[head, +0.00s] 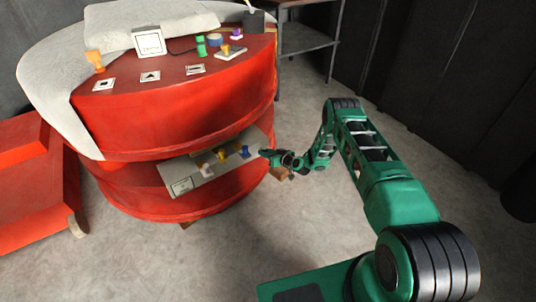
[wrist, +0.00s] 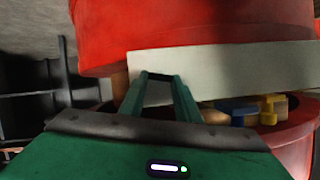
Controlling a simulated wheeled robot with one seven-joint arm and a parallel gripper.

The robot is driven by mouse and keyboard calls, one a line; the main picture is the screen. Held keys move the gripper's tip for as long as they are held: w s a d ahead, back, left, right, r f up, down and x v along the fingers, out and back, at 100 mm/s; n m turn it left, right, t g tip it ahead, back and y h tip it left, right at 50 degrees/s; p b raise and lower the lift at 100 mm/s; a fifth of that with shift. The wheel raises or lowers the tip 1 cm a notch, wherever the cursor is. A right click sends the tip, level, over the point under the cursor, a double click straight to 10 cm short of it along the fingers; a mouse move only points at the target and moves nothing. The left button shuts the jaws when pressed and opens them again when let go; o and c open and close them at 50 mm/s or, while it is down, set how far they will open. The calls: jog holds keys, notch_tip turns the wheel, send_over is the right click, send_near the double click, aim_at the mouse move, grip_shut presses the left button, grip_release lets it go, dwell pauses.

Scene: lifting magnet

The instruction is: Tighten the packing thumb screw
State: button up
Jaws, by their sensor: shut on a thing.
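A pale panel (head: 205,172) sticks out of the gap in the red round body. It also shows as a light plate (wrist: 225,65) in the wrist view. A whitish knob (head: 206,168), a yellow knob (head: 222,154) and a blue knob (head: 245,152) stand in a row on it. My gripper (head: 264,154) is at the panel's right end, just right of the blue knob. In the wrist view its fingers (wrist: 160,78) are shut against the panel; the thing between them is hidden. I cannot tell which part is the packing thumb screw.
A blue part (wrist: 237,110) and a yellow part (wrist: 272,106) lie right of the fingers in the wrist view. The red drum (head: 180,115) carries labels and small coloured parts on top. A metal table (head: 308,42) stands behind. The floor (head: 330,225) by my arm is clear.

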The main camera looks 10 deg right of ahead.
jog(key=shift+w+d+m+y, duration=0.1)
jog(key=shift+d+m+y, duration=0.15)
jog(key=shift+m+y, duration=0.3)
jog(key=shift+w+d+m+y, duration=0.1)
jog(key=shift+d+m+y, duration=0.2)
jog(key=shift+m, duration=0.35)
jog(key=o, duration=0.9)
jog(key=shift+f, duration=0.1)
jog(key=shift+o, duration=0.7)
jog(key=shift+a, duration=0.15)
jog(key=shift+s, duration=0.1)
jog(key=v, duration=1)
jog(key=shift+s+d+r, duration=0.2)
jog(key=shift+d, duration=0.05)
